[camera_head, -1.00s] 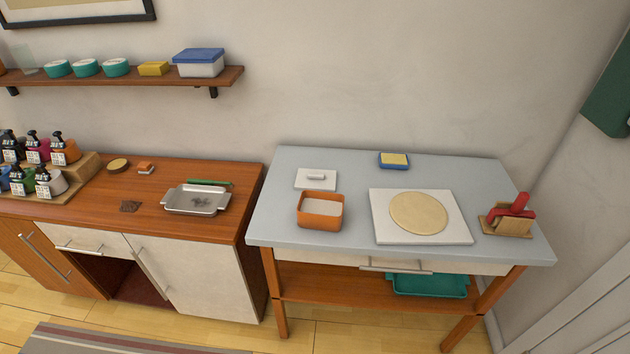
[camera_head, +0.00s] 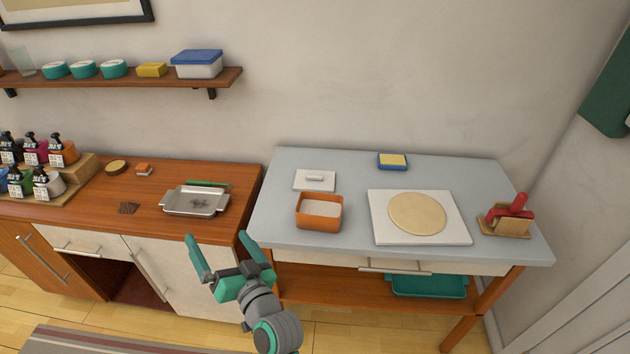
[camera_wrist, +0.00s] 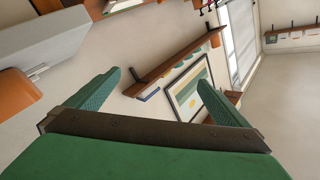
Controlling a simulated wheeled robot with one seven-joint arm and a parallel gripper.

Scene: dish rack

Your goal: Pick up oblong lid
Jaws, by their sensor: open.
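The oblong lid (camera_head: 314,180) is a white, flat rectangle with a raised bar handle. It lies on the grey table (camera_head: 345,162) near its left edge, behind the orange container (camera_head: 320,212). My gripper (camera_head: 228,248) is open and empty, in front of the gap between the brown cabinet and the grey table. It is apart from the lid, lower and to the left of it in the head view. The wrist view shows the open green fingers (camera_wrist: 160,88) with nothing between them.
A white board with flat dough (camera_head: 418,213) lies right of the orange container. A blue-and-yellow sponge (camera_head: 392,161) is at the back. A red-handled tool in a wooden holder (camera_head: 510,217) stands at right. A metal tray (camera_head: 195,201) is on the brown cabinet. A shelf (camera_head: 130,78) hangs above.

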